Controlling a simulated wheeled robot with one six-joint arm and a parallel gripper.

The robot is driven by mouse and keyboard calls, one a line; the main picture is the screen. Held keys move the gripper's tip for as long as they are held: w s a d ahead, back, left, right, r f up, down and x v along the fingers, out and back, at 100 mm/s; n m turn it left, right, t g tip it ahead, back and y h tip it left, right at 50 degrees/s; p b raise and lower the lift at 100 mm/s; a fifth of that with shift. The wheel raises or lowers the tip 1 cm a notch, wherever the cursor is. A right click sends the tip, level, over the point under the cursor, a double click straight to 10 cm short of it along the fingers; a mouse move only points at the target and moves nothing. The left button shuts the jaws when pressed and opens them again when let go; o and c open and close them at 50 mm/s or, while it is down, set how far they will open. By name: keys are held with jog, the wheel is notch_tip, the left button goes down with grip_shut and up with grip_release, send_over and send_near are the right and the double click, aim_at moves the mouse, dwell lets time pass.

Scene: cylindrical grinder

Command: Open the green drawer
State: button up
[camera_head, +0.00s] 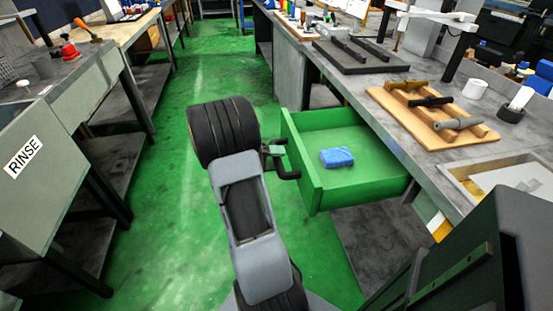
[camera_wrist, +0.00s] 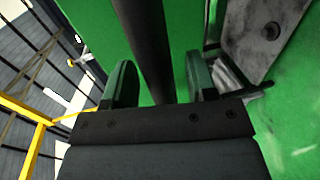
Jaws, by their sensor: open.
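The green drawer (camera_head: 352,178) under the right-hand workbench is pulled well out, with its inside showing. A blue block (camera_head: 337,157), like a folded cloth or sponge, lies in it. The drawer's dark bar handle (camera_head: 289,174) is on its front face. My gripper (camera_head: 272,150) is at the handle, partly hidden behind my wrist in the head view. In the wrist view my gripper (camera_wrist: 163,84) is open, with the dark handle bar (camera_wrist: 147,40) between its two fingers. Gaps show on both sides of the bar.
The green floor aisle (camera_head: 165,200) between the benches is clear.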

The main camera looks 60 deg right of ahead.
jog(key=p+v, duration=0.1)
jog(key=v, duration=1.2)
jog(key=shift+w+a, duration=0.2)
jog(key=shift+a, duration=0.05)
jog(key=shift+r, duration=0.1)
notch_tip(320, 180, down, 5)
jog(key=s+a+n+t+y, duration=0.1)
jog(key=a+n+t+y, duration=0.1)
jog(key=n+y, duration=0.15)
jog(key=s+a+r+n+t+y+p, duration=0.25)
jog(key=a+r+t+p, duration=0.2)
jog(key=a, duration=0.45)
jog(key=s+a+r+n+t+y+p, duration=0.1)
jog(key=a+r+t+p, duration=0.3)
jog(key=r, duration=0.6)
jog(key=s+a+r+n+t+y+p, duration=0.1)
jog(key=a+r+t+y+p, duration=0.3)
jog(key=a+r+p, duration=0.5)
notch_tip(320, 180, up, 2)
jog(key=shift+s+a+r+n, duration=0.2)
jog(key=shift+s+a+n, duration=0.05)
jog(key=shift+a+n, duration=0.5)
jog(key=shift+t, duration=0.25)
